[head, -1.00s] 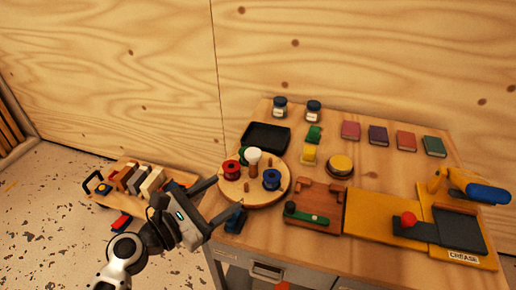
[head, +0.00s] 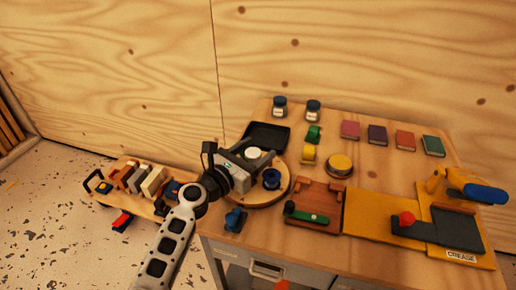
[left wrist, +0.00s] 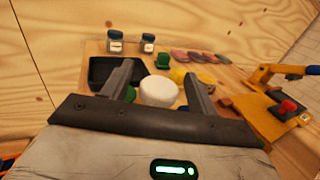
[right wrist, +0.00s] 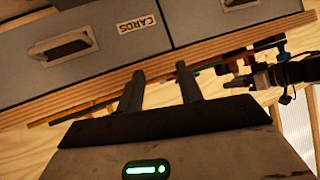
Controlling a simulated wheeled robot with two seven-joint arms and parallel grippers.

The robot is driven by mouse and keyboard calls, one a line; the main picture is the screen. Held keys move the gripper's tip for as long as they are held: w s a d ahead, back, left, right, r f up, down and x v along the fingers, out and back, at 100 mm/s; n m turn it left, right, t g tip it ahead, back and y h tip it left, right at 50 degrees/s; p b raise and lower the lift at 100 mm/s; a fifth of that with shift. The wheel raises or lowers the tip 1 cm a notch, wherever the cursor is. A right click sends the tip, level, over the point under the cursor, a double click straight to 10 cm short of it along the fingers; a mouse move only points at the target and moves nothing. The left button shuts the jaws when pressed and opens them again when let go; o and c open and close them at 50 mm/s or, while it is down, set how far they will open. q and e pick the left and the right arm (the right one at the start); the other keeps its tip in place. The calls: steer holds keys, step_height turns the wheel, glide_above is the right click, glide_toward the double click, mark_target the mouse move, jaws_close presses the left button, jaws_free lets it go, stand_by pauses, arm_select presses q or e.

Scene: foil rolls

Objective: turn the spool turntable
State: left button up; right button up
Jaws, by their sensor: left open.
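The spool turntable (head: 270,197) is a round wooden disc at the table's left side, partly hidden by my left gripper (head: 258,157). A blue spool (head: 271,178) stands on its right part. A white-topped piece (head: 253,153) stands on the disc. My left gripper is over the disc with its fingers open on either side of the white top, which shows between them in the left wrist view (left wrist: 159,91); contact cannot be told. The red and green spools are hidden in the head view. My right gripper (right wrist: 160,85) is open and empty, below the tabletop edge near the drawers.
A black tray (head: 268,134) lies behind the turntable. A blue piece (head: 235,219) sits at its front, and a brown fixture with a green bar (head: 306,213) at its right. Yellow and green spools, jars and small books stand farther back.

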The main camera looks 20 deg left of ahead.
arm_select(q)
steer(key=shift+w+d, duration=0.25)
steer(key=shift+w, duration=0.35)
steer(key=c, duration=1.3)
